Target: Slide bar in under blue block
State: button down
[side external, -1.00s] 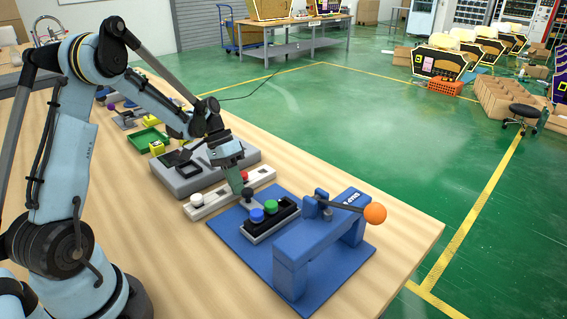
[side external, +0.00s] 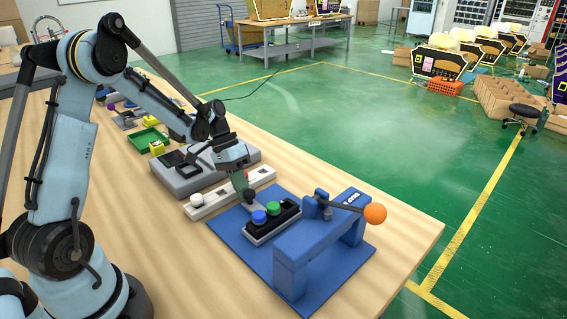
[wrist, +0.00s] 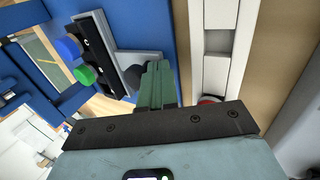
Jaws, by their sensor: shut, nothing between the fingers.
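The bar (side external: 272,222) is a black-topped, grey-based strip carrying a blue cap (side external: 259,217) and a green cap (side external: 273,208). It lies on the blue mat (side external: 222,228), beside the blue block (side external: 291,262), a bridge-like press with a lever and orange ball. The bar also shows in the wrist view (wrist: 100,40), with its grey end bracket (wrist: 140,61) toward my fingers. My gripper (wrist: 156,72) is shut and empty, low at the bar's side away from the blue block. Its fingertips appear against the bracket; exact contact is hard to tell.
A white slotted strip (side external: 208,203) with a white cap lies just behind my gripper; its red cap (wrist: 209,100) is partly hidden. A grey fixture (side external: 187,183) and green tray (side external: 147,139) stand farther back. The orange ball (side external: 375,213) sticks out from the press. Table front is clear.

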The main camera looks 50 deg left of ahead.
aim_at(274, 206)
jog(key=shift+d, duration=1.15)
jog(key=shift+d, duration=2.2)
jog(key=shift+d, duration=2.4)
jog(key=shift+d, duration=1.35)
jog(key=shift+a, duration=0.7)
jog(key=shift+r, duration=4.05)
